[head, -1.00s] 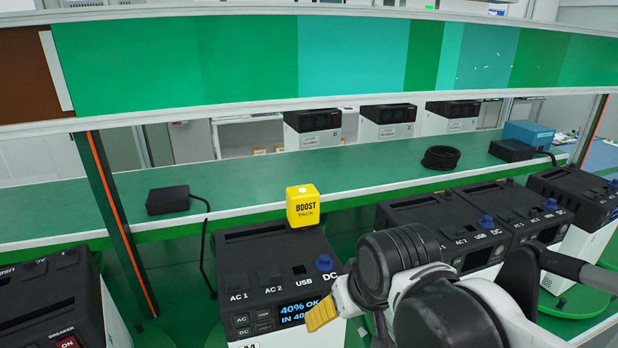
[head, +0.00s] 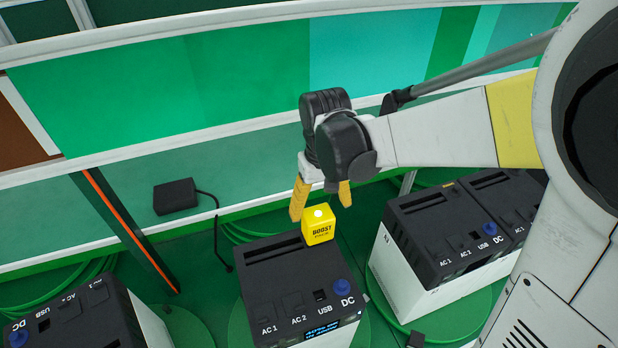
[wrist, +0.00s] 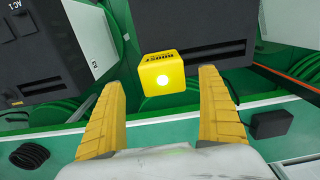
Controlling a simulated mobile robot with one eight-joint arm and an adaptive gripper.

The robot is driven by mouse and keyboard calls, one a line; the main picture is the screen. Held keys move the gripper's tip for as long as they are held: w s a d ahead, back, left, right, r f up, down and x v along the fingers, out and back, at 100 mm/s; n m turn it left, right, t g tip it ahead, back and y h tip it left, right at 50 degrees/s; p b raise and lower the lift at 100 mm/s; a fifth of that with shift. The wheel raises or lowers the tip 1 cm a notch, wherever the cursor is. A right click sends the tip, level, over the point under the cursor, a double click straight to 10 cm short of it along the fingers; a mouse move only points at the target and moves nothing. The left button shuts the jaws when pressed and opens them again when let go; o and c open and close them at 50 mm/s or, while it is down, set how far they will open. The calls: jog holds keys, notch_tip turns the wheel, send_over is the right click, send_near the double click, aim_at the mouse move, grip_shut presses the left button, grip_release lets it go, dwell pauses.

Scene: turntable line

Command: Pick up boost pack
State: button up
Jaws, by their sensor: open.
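The boost pack (head: 318,226) is a small yellow block with black lettering and a pale round spot on top. It sits at the back edge of the top of a black and white power station (head: 290,280). My gripper (head: 321,204) is open above and just behind the boost pack, with its yellow fingers pointing down. In the wrist view the boost pack (wrist: 162,74) lies ahead of the fingertips (wrist: 163,78), between their lines, with its round spot glowing. The fingers do not visibly grip it.
More power stations stand at the right (head: 440,235) and lower left (head: 85,320). A black adapter (head: 175,196) with a cable lies on the green shelf (head: 120,215) behind. An orange-striped post (head: 125,230) stands left of the middle station.

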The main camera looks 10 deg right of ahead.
jog(key=f, duration=0.7)
jog(key=shift+w+a+f+p, duration=0.2)
jog(key=shift+w+f+p, duration=0.1)
jog(key=shift+f+p, duration=0.05)
jog(key=c, duration=1.5)
jog(key=shift+r, duration=0.1)
